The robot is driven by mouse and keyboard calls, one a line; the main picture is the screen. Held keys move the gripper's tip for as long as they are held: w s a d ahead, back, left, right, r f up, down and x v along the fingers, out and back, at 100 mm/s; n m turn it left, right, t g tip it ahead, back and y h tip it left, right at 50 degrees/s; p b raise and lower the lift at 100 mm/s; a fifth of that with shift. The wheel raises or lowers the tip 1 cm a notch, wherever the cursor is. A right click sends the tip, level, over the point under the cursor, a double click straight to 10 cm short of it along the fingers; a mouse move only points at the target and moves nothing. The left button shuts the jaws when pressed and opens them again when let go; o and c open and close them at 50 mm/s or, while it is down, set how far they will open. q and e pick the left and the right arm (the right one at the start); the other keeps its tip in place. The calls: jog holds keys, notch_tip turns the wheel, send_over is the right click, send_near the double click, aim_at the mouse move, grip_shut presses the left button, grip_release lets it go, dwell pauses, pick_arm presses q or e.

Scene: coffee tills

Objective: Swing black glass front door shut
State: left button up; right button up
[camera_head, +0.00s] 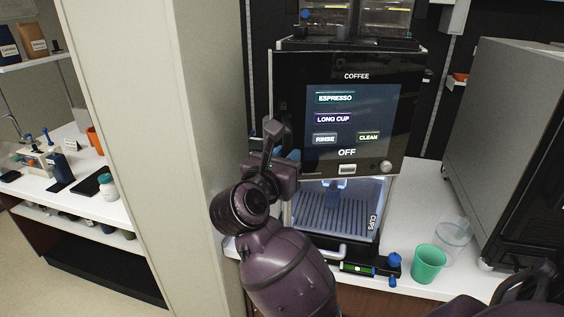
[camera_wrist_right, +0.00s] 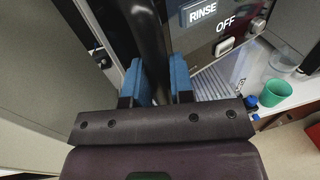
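The black glass front door (camera_head: 290,85) of the coffee machine carries a lit screen with ESPRESSO, LONG CUP, RINSE, CLEAN and OFF. It fronts the machine's upper part; how far it stands open is hard to tell. My right gripper (camera_head: 282,150) is at the door's lower left edge. In the right wrist view its blue fingertips (camera_wrist_right: 160,80) lie on both sides of a dark upright bar, the door handle (camera_wrist_right: 151,35), and look closed on it. The contact is partly hidden. My left gripper is not in view.
Below the door is a lit drip tray (camera_head: 330,215). A green cup (camera_head: 428,263) and a clear cup (camera_head: 455,238) stand on the white counter at right, beside a grey machine (camera_head: 505,130). A pale pillar (camera_head: 165,120) stands close on the left.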

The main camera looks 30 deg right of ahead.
aim_at(280, 142)
grip_shut()
jog(key=shift+w+d+b, duration=0.1)
jog(key=shift+w+d, duration=0.25)
jog(key=shift+w, duration=0.4)
jog(key=shift+w+d+b, duration=0.15)
jog(key=shift+w+d, duration=0.2)
jog(key=shift+w, duration=0.45)
jog(key=shift+w+d+b, duration=0.1)
jog(key=shift+w+d, duration=0.25)
jog(key=shift+w, duration=0.4)
jog(key=shift+w+d, duration=0.45)
jog(key=shift+w, duration=0.35)
jog(key=shift+w, duration=0.1)
